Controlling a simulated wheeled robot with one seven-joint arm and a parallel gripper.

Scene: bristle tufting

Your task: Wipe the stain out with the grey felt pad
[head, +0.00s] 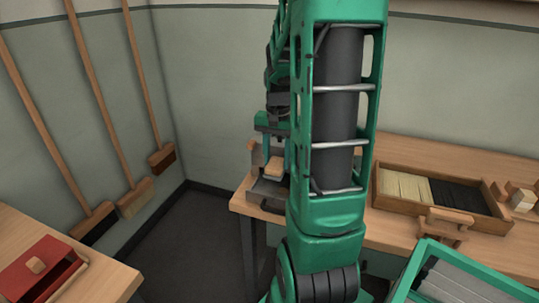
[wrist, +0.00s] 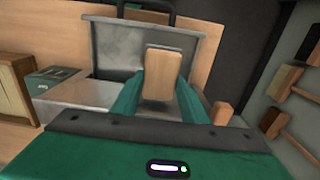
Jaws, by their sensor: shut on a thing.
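My gripper (wrist: 160,92) is shut on a wooden-backed block (wrist: 171,73), with one green finger on each side. I take the block to be the felt pad's handle; no grey felt face shows clearly. In the head view the block (head: 274,167) is at the bench's left end, low over a grey metal tray (head: 268,188). The tray (wrist: 112,48) shows behind the block in the wrist view. I cannot tell whether the pad touches the tray. No stain can be made out; my arm and the block hide part of the tray.
The wooden bench (head: 244,204) carries a wooden box (head: 437,195) of pale and black bristles. A green-edged crate (head: 455,280) is at lower right. A red box (head: 40,272) with a wooden knob sits on another table at left. Brooms (head: 95,215) lean on the wall.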

